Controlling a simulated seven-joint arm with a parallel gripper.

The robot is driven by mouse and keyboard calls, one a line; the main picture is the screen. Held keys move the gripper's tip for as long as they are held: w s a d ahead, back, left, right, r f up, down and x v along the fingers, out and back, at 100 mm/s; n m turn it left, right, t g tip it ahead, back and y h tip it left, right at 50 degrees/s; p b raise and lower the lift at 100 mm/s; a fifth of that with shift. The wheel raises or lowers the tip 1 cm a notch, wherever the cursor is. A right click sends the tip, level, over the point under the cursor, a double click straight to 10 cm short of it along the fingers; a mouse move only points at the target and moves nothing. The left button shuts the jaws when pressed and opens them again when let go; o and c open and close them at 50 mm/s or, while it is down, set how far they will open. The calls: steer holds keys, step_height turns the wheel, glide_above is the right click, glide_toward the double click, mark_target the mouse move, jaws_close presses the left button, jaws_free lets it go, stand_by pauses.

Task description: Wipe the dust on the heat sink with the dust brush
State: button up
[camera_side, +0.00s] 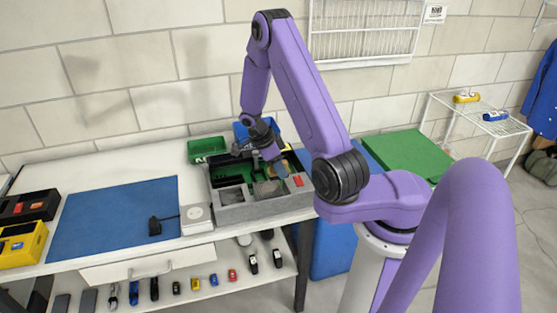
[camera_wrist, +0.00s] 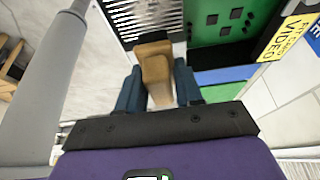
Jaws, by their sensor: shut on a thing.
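My gripper (camera_wrist: 158,86) is shut on the tan wooden handle of the dust brush (camera_wrist: 154,66), with a blue finger on each side. The brush head points toward the finned metal heat sink (camera_wrist: 143,16). Dark bristles show only in part at the brush's far end, over the heat sink's near edge. I cannot tell whether they touch the fins. In the side view my gripper (camera_side: 272,154) is low over the grey open case (camera_side: 240,213) on the table. The brush and heat sink are too small there to tell apart clearly. I cannot make out any dust.
A green circuit board (camera_wrist: 222,18) and a yellow VIDEO label (camera_wrist: 284,32) lie right of the heat sink. Green (camera_side: 206,150) and blue bins stand behind the case. A blue mat (camera_side: 115,220) with a small black item (camera_side: 155,227) and a white box (camera_side: 196,216) lie left.

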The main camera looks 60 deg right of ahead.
mark_target(273, 173)
steer(key=shift+f, duration=0.85)
step_height(273, 173, down, 2)
steer(key=shift+f, duration=0.1)
steer(key=shift+w+a, duration=0.6)
steer(key=shift+w, duration=0.05)
steer(key=shift+c, duration=0.5)
steer(key=shift+w+a, duration=1.8)
steer(key=shift+a, duration=0.05)
steer(key=shift+s+d, duration=2.4)
steer(key=shift+s, duration=0.25)
steer(key=shift+s+a, duration=0.2)
steer(key=shift+a, duration=0.15)
steer(key=shift+w+a, duration=0.25)
steer(key=shift+w, duration=0.2)
steer(key=shift+w+a, duration=2.1)
steer(key=shift+s+d, duration=2.35)
steer(key=shift+s, duration=0.1)
steer(key=shift+s+d+r, duration=0.1)
steer(key=shift+d+r, duration=0.05)
steer(key=shift+r, duration=4.05)
